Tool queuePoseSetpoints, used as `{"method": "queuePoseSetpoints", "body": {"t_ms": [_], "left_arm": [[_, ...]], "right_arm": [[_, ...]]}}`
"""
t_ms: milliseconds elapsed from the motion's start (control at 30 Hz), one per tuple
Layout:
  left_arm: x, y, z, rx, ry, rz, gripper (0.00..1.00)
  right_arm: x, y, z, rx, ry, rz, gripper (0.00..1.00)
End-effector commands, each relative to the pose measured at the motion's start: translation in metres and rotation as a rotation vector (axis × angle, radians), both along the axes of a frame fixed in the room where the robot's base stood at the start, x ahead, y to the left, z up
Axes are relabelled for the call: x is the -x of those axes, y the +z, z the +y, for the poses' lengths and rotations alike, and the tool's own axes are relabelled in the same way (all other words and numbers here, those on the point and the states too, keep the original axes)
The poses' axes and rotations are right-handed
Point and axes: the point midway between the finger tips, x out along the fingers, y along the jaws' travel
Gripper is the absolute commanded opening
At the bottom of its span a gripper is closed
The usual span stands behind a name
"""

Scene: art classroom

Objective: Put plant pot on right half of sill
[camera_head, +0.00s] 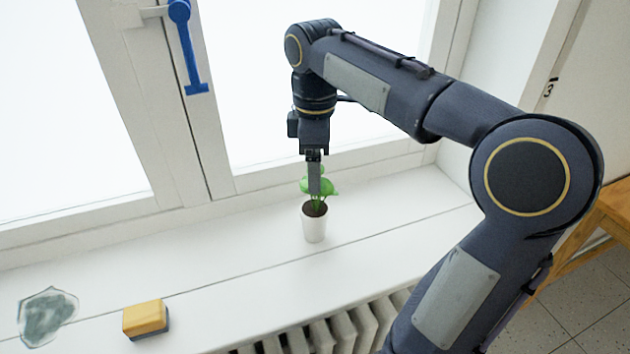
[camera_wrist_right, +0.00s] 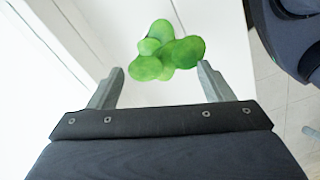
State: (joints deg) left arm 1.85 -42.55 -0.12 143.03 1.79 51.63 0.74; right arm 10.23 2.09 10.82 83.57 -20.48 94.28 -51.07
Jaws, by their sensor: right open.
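The plant pot (camera_head: 314,228) is a small white pot with dark soil and a green leafy plant. It stands upright on the white window sill (camera_head: 240,250), right of the window's middle post. My right gripper (camera_head: 314,190) points down just above the pot, its fingers at the height of the leaves. In the right wrist view the leaves (camera_wrist_right: 165,50) lie ahead of and between the fingertips of my open right gripper (camera_wrist_right: 161,72). The pot itself is hidden under the leaves there. My left gripper is not in view.
A yellow sponge with a dark underside (camera_head: 145,318) lies near the sill's front edge at left, beside a grey-green smudge (camera_head: 47,315). A blue window handle (camera_head: 187,50) hangs on the frame. A radiator (camera_head: 340,325) is below the sill. The sill right of the pot is clear.

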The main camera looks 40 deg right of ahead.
Motion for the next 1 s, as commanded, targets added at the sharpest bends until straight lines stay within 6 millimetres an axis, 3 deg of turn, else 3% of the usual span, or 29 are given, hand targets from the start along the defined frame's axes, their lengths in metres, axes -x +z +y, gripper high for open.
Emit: {"method": "queuePoseSetpoints", "body": {"t_ms": [100,233,567,767,1000], "left_arm": [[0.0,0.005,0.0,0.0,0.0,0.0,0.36],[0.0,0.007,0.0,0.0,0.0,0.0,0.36],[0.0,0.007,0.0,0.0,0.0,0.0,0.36],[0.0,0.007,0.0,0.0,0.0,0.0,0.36],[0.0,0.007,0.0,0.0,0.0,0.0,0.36]], "right_arm": [[0.0,0.025,0.0,-0.001,0.0,-0.002,0.74],[-0.001,0.041,0.0,0.0,0.001,-0.001,0.74],[0.007,0.045,0.004,-0.007,-0.027,-0.016,0.74],[0.047,0.015,0.03,-0.085,-0.232,-0.127,0.74],[0.109,-0.054,0.077,-0.317,-0.635,-0.252,0.74]]}}
